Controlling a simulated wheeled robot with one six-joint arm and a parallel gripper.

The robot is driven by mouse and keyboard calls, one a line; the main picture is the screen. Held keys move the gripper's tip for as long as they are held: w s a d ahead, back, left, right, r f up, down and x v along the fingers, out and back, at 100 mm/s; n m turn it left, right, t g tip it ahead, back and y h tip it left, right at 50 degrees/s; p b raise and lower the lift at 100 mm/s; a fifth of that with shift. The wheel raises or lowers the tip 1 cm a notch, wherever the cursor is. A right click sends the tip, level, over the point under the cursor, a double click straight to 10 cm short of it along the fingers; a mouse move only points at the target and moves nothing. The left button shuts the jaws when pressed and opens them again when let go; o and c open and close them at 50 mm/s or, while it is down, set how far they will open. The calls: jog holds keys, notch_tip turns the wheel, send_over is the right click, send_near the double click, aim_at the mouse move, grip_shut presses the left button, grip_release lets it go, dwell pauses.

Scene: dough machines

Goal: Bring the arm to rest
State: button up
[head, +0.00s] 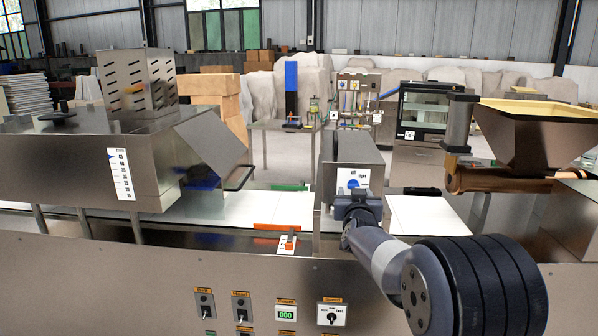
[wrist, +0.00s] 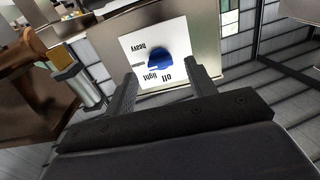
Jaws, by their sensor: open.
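My gripper (wrist: 165,88) is open and empty in the wrist view, its two fingers spread apart. Between and beyond the fingertips is a blue knob (wrist: 162,60) on a white label panel marked off, light and heavy. In the head view my arm reaches in from the lower right, and my gripper (head: 352,200) is just in front of the grey box (head: 350,150) that carries the blue knob (head: 353,184). The fingers do not visibly touch the knob. The fingertips are hard to make out in the head view.
A steel machine with a slotted tower (head: 138,82) stands at left, a hopper (head: 535,135) with a copper-coloured roller at right. A white belt (head: 265,208) runs between them.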

jog(key=shift+w+d, duration=0.15)
jog(key=shift+w, duration=1.15)
jog(key=shift+s, duration=0.1)
